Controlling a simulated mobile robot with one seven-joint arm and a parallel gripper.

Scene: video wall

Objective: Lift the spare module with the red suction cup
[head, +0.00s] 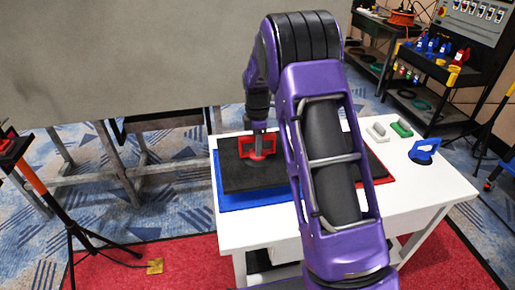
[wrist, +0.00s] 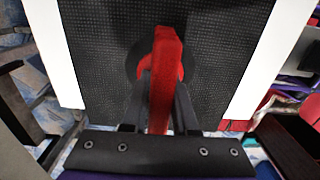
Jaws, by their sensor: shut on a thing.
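The red suction cup (head: 258,146) stands on the black spare module (head: 240,175) on the white table. The module is a flat dark panel lying over a blue mat (head: 250,200). My gripper (head: 259,132) comes down from above and is shut on the cup's red handle. In the wrist view the red handle (wrist: 160,85) runs between the fingers of my gripper (wrist: 158,105), with the cup's dark round base partly hidden behind it. The module's black dotted face (wrist: 100,50) fills the area behind. I cannot tell whether the module touches the mat.
On the white table (head: 435,188), a blue suction cup (head: 424,151) stands at the right, near a green-topped block (head: 401,129) and a grey one (head: 377,131). A red mat (head: 377,170) lies partly behind my arm. A tripod (head: 62,205) stands at left.

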